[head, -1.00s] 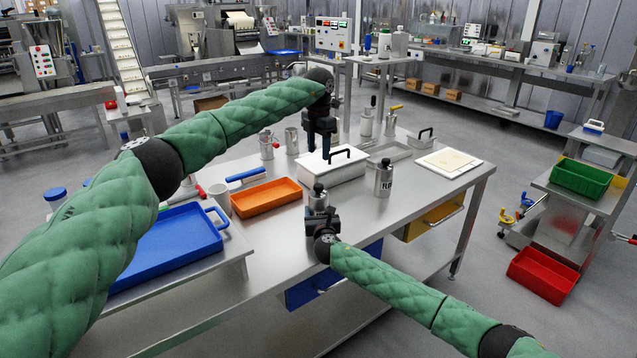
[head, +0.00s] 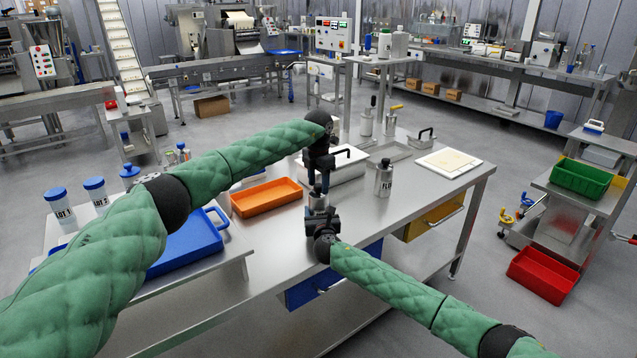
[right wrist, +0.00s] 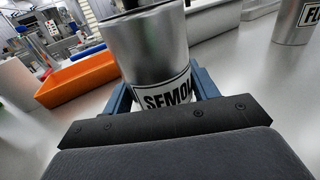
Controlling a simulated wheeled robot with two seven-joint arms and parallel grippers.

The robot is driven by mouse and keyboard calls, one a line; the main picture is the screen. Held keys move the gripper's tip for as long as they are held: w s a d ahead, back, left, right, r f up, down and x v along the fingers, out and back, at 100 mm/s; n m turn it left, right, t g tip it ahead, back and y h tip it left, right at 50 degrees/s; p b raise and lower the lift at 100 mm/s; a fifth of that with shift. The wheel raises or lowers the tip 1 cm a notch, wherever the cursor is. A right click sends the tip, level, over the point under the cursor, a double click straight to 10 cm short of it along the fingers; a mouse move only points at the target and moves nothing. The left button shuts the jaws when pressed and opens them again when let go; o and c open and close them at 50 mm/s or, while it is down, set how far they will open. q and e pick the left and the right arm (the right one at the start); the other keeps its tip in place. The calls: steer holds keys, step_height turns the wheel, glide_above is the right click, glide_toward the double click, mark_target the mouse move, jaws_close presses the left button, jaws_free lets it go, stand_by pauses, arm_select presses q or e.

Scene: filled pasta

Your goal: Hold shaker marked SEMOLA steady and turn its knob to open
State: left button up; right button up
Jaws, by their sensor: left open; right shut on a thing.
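The steel shaker marked SEMOLA (head: 317,201) stands upright near the front edge of the steel table. In the right wrist view the shaker (right wrist: 150,52) fills the middle, its label partly cut off by my gripper. My right gripper (right wrist: 160,98) is shut around its lower body from both sides; it also shows in the head view (head: 320,215). My left gripper (head: 318,184) points down from above with its open fingers at the shaker's top. The fingers and arm mostly hide the knob, so contact with it cannot be told.
Another steel shaker with a partly readable label (head: 384,180) stands to the right. A blue tray (head: 185,246) is at the left. Bare tabletop lies around the shaker.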

arm_select(q)
steer(key=shift+c, duration=0.2)
steer(key=c, duration=0.9)
steer(key=shift+c, duration=0.2)
steer(key=n, duration=0.4)
steer(key=shift+n, duration=0.4)
steer(key=n, duration=0.4)
steer(key=shift+n, duration=0.3)
steer(key=n, duration=0.4)
steer(key=shift+n, duration=2.2)
